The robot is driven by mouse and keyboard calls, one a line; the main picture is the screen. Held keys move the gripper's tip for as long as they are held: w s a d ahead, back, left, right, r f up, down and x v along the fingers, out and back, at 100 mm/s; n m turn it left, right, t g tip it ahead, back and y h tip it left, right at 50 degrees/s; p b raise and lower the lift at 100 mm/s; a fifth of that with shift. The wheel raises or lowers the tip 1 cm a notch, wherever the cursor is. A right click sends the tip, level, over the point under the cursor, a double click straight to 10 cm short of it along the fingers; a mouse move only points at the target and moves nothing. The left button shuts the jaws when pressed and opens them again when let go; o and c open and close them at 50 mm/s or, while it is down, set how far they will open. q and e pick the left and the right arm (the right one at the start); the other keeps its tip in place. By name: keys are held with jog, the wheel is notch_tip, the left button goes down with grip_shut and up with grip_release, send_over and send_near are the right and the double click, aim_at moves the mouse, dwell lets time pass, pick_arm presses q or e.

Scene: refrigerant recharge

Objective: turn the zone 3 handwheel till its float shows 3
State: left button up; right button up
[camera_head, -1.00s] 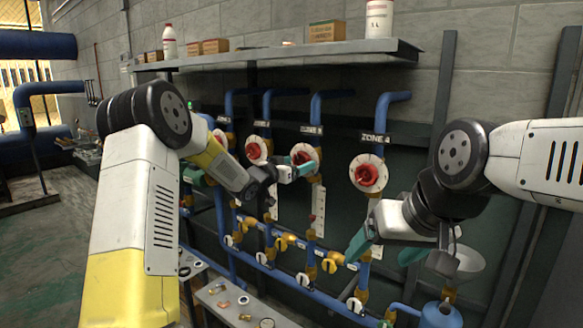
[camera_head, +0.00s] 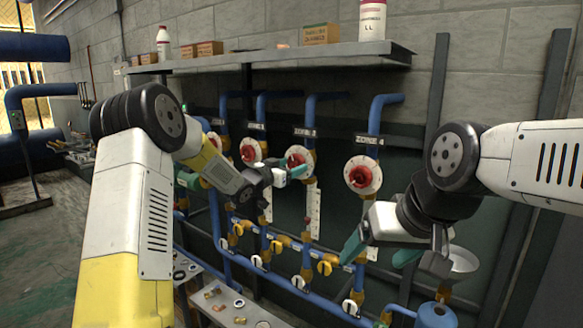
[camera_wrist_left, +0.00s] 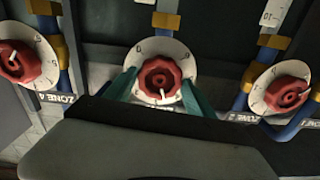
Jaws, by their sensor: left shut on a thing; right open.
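The zone 3 handwheel (camera_wrist_left: 160,79) is red, with a white pointer, on a round white dial; in the left wrist view it is the middle one. It also shows in the head view (camera_head: 296,159), partly hidden by my left gripper (camera_head: 296,170). The teal fingers of my left gripper are shut on its red rim from both sides. A white scale strip (camera_head: 313,213) hangs below the wheel; its float and figures are too small to read. My right gripper (camera_head: 378,252) is open and empty, in front of the lower pipes at right.
The zone 4 handwheel (camera_head: 362,174) is to the right, with other handwheels (camera_head: 250,151) to the left. Yellow valves (camera_head: 325,266) line the lower blue pipes. A shelf (camera_head: 290,56) with boxes and bottles runs above. A low bench (camera_head: 215,297) holds small parts.

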pick_arm(q)
jog(key=o, duration=1.4)
jog(key=shift+o, duration=0.2)
jog(key=v, duration=0.7)
